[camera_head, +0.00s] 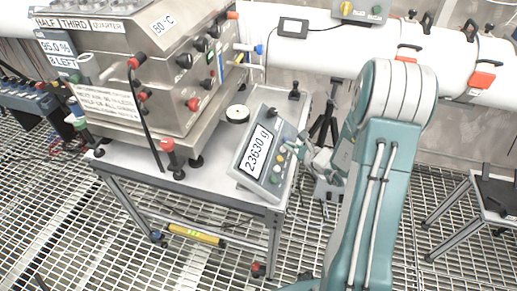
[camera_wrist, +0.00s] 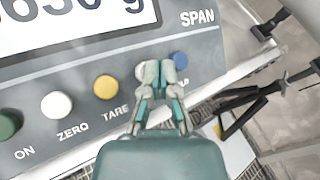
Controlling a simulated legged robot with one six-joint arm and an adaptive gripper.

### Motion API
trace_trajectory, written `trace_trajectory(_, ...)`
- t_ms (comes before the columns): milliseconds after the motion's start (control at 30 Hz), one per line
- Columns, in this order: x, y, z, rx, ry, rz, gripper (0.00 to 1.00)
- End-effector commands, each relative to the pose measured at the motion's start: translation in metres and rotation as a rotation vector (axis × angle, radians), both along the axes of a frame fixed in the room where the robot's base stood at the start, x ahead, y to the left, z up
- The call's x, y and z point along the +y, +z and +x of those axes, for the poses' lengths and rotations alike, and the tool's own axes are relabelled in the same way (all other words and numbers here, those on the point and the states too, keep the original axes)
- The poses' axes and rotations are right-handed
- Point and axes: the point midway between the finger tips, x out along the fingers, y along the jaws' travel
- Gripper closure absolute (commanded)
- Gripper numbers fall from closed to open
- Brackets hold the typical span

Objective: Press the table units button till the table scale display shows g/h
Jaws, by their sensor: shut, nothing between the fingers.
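The table scale (camera_head: 264,160) stands tilted at the table's right end, and its display (camera_head: 259,147) reads about 23630 g. In the wrist view the display (camera_wrist: 80,22) shows "630 g" at its cut-off end. Below it run a green ON button (camera_wrist: 8,125), a white ZERO button (camera_wrist: 56,104) and a yellow TARE button (camera_wrist: 106,87). A pale button (camera_wrist: 140,71) is mostly covered by my gripper (camera_wrist: 160,70), and its label is hidden. A blue button (camera_wrist: 180,60) lies just right of the fingertips. My gripper is shut and empty over the panel; contact is unclear.
A steel machine with knobs (camera_head: 150,65) stands on the table (camera_head: 225,184) left of the scale. A small round weight-like disc (camera_head: 237,114) lies behind the scale. White pipes (camera_head: 390,45) run along the back. Another small table (camera_head: 480,205) is at right.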

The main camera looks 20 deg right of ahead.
Motion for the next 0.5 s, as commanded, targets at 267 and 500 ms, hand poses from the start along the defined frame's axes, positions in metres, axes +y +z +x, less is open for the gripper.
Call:
trace_trajectory(267, -0.002, 0.002, -0.001, 0.000, -0.001, 0.000, 1.00)
trace_trajectory(500, -0.011, 0.019, -0.007, -0.001, -0.003, 0.000, 1.00)
